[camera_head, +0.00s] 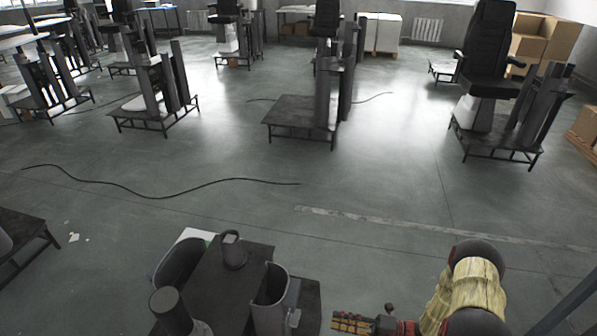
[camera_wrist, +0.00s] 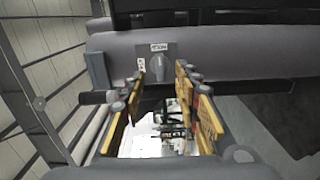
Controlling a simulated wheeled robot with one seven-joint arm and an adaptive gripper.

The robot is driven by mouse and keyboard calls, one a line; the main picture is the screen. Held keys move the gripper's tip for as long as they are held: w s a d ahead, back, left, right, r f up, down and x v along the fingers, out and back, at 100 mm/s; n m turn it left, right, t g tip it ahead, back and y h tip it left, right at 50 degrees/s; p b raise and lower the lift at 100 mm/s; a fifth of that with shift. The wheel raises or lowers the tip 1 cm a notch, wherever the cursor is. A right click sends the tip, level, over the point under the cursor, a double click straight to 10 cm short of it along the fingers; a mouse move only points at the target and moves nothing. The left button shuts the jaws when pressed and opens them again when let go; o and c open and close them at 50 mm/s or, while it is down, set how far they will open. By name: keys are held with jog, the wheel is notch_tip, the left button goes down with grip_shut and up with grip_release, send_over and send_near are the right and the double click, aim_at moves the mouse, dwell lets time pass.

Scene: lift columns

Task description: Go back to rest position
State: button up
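My gripper (camera_head: 352,322) shows at the bottom of the head view, right of the dark lift column parts in front of me, with yellow and red fingers pointing left. In the wrist view my gripper (camera_wrist: 160,85) has its yellow fingers apart, with nothing held between them. Beyond the fingertips is a grey rounded column (camera_wrist: 220,60) with a plate carrying a knob (camera_wrist: 160,67) and small labels. I cannot tell whether the fingers touch it.
A dark platform (camera_head: 235,262) with grey column parts stands close in front. A black cable (camera_head: 150,195) lies on the floor. The middle floor is mostly clear. Cardboard boxes (camera_head: 540,38) are at the right.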

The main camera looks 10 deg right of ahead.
jog(key=s+a+f+n+g, duration=0.25)
jog(key=s+n+g, duration=0.25)
jog(key=s+n, duration=0.45)
jog(key=s+d+r+n+g+h, duration=0.2)
jog(key=r+n+g+h, duration=0.1)
jog(key=r+n, duration=0.3)
jog(key=s+d+r+n+g+h, duration=0.1)
jog(key=s+r+n+g+h, duration=0.15)
jog(key=r+n, duration=0.4)
notch_tip(320, 180, up, 16)
jog(key=d+f+n+t+h, duration=0.1)
jog(key=d+n+t+h, duration=0.15)
jog(key=n+h, duration=0.85)
jog(key=s+a+r+n+t, duration=0.1)
jog(key=a+r+n+t, duration=0.2)
jog(key=r, duration=0.6)
jog(key=s+a+r+n+t, duration=0.2)
jog(key=a+r+n+t, duration=0.1)
jog(key=r, duration=0.6)
jog(key=shift+n+t, duration=0.4)
jog(key=shift+n, duration=0.4)
